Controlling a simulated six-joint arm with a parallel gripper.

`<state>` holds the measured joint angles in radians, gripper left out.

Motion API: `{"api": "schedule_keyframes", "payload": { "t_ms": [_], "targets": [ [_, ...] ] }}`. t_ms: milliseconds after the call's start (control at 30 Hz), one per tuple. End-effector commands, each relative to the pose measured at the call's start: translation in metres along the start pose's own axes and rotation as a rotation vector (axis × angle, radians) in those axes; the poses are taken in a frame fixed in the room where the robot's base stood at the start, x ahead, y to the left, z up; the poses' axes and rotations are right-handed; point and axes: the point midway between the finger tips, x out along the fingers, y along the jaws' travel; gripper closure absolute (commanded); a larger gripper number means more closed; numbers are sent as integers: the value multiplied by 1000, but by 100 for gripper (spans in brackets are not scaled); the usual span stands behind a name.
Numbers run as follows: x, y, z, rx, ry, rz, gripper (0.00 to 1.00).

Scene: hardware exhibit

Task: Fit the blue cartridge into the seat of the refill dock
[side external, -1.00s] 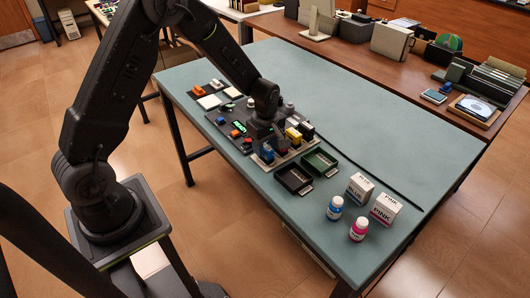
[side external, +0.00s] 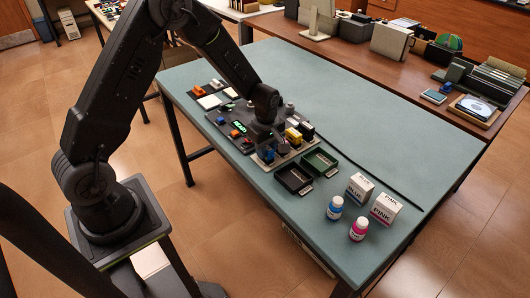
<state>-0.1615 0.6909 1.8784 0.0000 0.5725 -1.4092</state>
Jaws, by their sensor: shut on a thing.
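The blue cartridge (side external: 269,155) shows as a small blue patch just below my gripper (side external: 265,146), near the front left of the pale-edged refill dock (side external: 288,156). My gripper is shut on it and points down over the dock's left part. The fingertips and most of the cartridge are hidden or too small to make out. The seat is hidden too, so I cannot tell whether the cartridge is in it or above it. A yellow cartridge (side external: 293,135) and a black one (side external: 306,130) stand upright to the right in the dock.
A dark panel (side external: 221,118) with small coloured parts lies left of the dock. Two open dark trays (side external: 294,179) (side external: 320,161) lie to its front right. Blue (side external: 334,208) and pink (side external: 359,229) bottles and two white boxes (side external: 359,187) (side external: 385,207) stand farther right. The table's far right is clear.

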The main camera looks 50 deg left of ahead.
Motion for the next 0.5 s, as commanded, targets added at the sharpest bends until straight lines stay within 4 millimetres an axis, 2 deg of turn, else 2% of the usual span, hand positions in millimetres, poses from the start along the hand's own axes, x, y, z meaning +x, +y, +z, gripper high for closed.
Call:
{"api": "schedule_keyframes", "payload": {
  "t_ms": [100, 233, 500],
  "targets": [
    [0, 0, 0, 0, 0, 1, 92],
    [-4, 0, 0, 0, 0, 2, 92],
    [-24, 0, 0, 0, 0, 3, 92]
  ]
}}
